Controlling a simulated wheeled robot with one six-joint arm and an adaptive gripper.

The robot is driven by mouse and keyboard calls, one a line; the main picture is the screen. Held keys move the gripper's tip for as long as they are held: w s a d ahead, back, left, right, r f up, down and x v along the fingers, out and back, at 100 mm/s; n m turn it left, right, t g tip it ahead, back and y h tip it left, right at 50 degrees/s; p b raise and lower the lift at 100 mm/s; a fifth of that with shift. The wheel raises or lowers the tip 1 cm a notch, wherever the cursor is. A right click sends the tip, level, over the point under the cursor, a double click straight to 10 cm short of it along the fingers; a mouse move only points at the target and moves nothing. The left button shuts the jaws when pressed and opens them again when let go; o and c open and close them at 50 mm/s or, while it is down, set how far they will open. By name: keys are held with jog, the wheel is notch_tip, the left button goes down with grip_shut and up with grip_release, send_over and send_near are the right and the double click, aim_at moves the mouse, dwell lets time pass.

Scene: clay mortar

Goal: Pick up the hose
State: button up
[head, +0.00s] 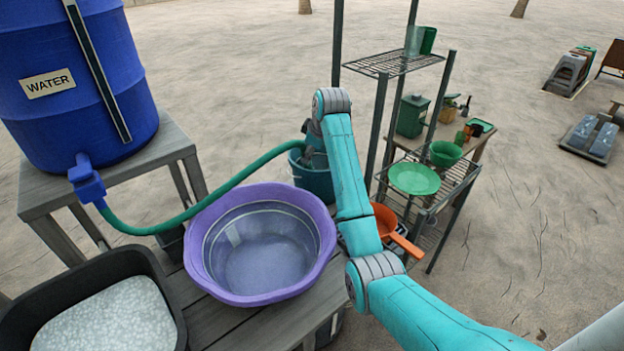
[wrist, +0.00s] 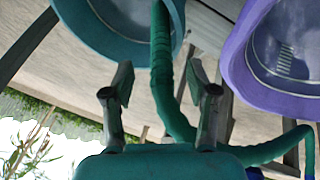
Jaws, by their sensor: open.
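The green hose (head: 205,201) runs from the blue tap (head: 86,183) on the water barrel, along behind the purple basin, to the teal bucket (head: 318,185). In the wrist view the hose (wrist: 161,60) hangs from the bucket's side and passes between the two fingers of my gripper (wrist: 162,93), then bends right. My gripper is open, one finger on each side of the hose in the picture. No finger clearly touches it, and its exact depth between the fingers is hard to tell. In the head view the fingers are mostly hidden near the bucket by my arm.
The purple basin (head: 327,243) stands on a wooden bench beside my arm. A black tub (head: 165,290) with pale material is at front left. The blue barrel (head: 105,115) stands on a grey stand. A wire rack (head: 440,185) with a green plate is right of my arm.

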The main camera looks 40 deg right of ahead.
aim_at(307, 169)
jog(key=shift+x, duration=2.65)
jog(key=shift+w+a, duration=0.1)
jog(key=shift+c, duration=0.2)
jog(key=shift+r, duration=0.1)
grip_shut()
